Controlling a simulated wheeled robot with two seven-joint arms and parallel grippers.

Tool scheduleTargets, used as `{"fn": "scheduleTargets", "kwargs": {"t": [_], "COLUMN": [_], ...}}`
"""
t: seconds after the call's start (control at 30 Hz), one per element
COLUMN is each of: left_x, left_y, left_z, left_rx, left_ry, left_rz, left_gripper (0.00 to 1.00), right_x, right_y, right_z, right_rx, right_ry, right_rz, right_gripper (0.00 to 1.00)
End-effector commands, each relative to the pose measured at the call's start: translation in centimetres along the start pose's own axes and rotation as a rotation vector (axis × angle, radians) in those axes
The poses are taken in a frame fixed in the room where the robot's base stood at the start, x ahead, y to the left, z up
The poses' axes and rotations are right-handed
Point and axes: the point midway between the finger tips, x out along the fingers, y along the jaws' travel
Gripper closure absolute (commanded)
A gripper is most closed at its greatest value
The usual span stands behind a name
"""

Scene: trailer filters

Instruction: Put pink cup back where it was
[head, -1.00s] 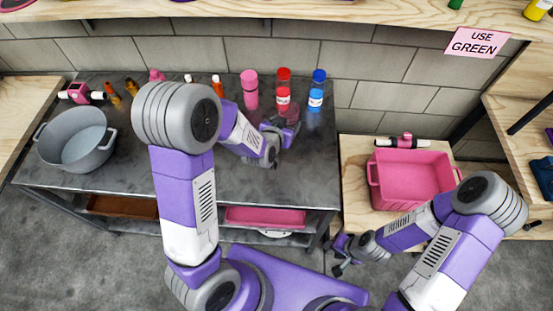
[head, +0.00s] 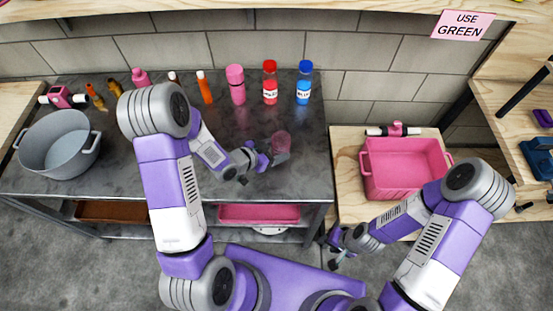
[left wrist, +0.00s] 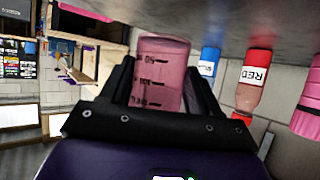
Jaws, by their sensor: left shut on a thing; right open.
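The pink cup (head: 281,141), translucent with dark measuring marks, is over the front right part of the grey metal table (head: 300,180). My left gripper (head: 273,156) is shut on it. In the left wrist view the cup (left wrist: 163,75) sits between the two dark fingers. I cannot tell whether its base touches the table. My right gripper (head: 337,252) is open and empty, low in front of the wooden side table.
Red (head: 270,85), blue (head: 303,84) and pink (head: 236,86) bottles stand behind the cup, with an orange one (head: 204,88) further left. A grey pot (head: 60,148) stands at far left. A pink bin (head: 404,168) is on the wooden table. The metal table's front right is clear.

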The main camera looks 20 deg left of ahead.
Motion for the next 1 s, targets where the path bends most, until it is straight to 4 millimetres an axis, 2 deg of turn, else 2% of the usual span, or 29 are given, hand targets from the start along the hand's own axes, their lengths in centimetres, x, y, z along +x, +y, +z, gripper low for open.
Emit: {"fn": "scheduleTargets", "kwargs": {"t": [0.4, 0.8, 0.83, 1.0], "left_x": [2.3, 2.5, 2.5, 2.4], "left_y": [0.0, -0.1, -0.1, -0.1], "left_z": [4.2, 4.5, 4.5, 4.4], "left_rx": [0.001, 0.001, 0.001, 0.001], "left_ry": [0.000, 0.002, 0.001, 0.001], "left_rz": [-0.002, -0.003, -0.003, -0.002], "left_gripper": [0.87, 0.87, 0.37, 0.13], "right_x": [1.0, 1.4, 1.4, 1.3], "right_y": [0.4, 0.5, 0.5, 0.5], "right_z": [-0.1, -0.1, -0.1, -0.1], "right_rx": [0.000, 0.000, 0.000, 0.000], "right_ry": [0.000, 0.000, 0.000, 0.000], "right_rz": [0.000, 0.000, 0.000, 0.000], "right_gripper": [0.57, 0.57, 0.57, 0.57]}}
